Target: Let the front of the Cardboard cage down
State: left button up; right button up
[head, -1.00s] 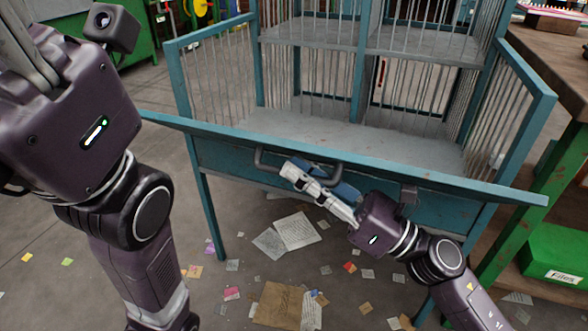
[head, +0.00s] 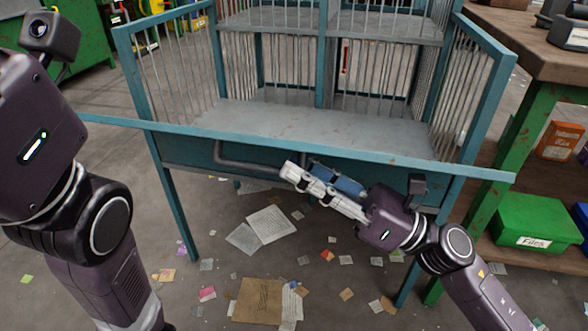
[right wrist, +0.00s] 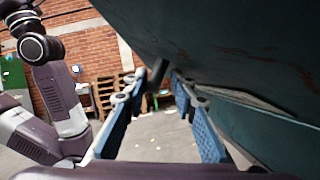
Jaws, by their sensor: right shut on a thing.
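The Cardboard cage is a teal metal frame (head: 487,95) with grey bars and a grey floor (head: 310,130). Its front rail (head: 150,126) crosses the picture, with a teal front panel (head: 395,182) below it. A grey bar handle (head: 240,160) sits on this panel. My right gripper (head: 300,175) is at the handle's right part, its fingers hiding some of it. In the right wrist view a dark bar (right wrist: 156,76) shows between the blue-padded fingers, under the teal panel (right wrist: 235,45). My left arm stands at the left; its fingers are out of sight.
A green-legged workbench (head: 540,110) stands close at the right, with a green Files box (head: 535,225) on its lower shelf. Papers (head: 270,222) and scraps lie on the floor below the cage. Open floor lies at the left.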

jog(key=shift+w+d+t, duration=0.25)
jog(key=shift+d+t, duration=0.05)
